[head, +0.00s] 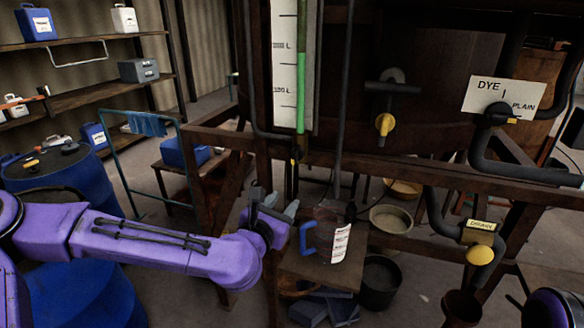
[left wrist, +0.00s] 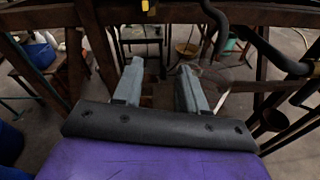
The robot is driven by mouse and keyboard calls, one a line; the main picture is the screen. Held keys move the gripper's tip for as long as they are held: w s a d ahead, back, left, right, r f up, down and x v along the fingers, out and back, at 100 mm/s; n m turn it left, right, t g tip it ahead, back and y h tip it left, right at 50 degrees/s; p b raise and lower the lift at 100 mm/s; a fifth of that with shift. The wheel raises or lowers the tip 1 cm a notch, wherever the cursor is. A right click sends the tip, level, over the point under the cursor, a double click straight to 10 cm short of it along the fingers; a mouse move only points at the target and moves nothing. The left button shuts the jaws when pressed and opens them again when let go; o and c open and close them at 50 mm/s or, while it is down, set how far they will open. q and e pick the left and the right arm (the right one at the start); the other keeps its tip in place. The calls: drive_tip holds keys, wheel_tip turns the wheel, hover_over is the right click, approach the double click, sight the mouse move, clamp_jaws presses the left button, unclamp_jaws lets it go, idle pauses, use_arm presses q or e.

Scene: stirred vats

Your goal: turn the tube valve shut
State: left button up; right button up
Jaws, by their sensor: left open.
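The sight tube (head: 301,70) holds green liquid and runs up a white scale board. The tube valve (head: 296,155) is a small dark fitting with a little yellow on it at the tube's lower end. It is too small to tell how its handle is turned. My left gripper (head: 278,205) is open and empty, below the valve and a little to its left, apart from it. In the left wrist view my gripper's two grey fingers (left wrist: 161,68) stand apart with nothing between them. A small yellow part shows at the top edge there; I cannot tell whether it is the tube valve.
A measuring jug (head: 325,242) with a blue handle stands on a small wooden stand just right of my gripper. A wooden beam crosses behind. A yellow-handled tap (head: 385,123), the drain valve (head: 480,254) and the dye/plain sign (head: 503,97) are to the right.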

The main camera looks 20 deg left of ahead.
sight(293, 157)
use_arm(q)
wheel_tip(293, 157, up, 6)
drive_tip(key=a+n+t, duration=0.1)
drive_tip(key=a+n, duration=0.1)
drive_tip(key=n, duration=0.1)
drive_tip(key=shift+y, duration=0.3)
drive_tip(key=w+p, duration=0.1)
drive_tip(key=w, duration=0.2)
drive_tip(key=w+p, duration=0.1)
drive_tip(key=w, duration=0.3)
drive_tip(key=w+p, duration=0.2)
drive_tip(key=w, duration=0.1)
drive_tip(key=shift+w+d+f, duration=0.1)
drive_tip(key=shift+w+d, duration=0.1)
drive_tip(key=shift+d, duration=0.15)
drive_tip(key=shift+w+f, duration=0.1)
drive_tip(key=shift+w, duration=0.35)
clamp_jaws()
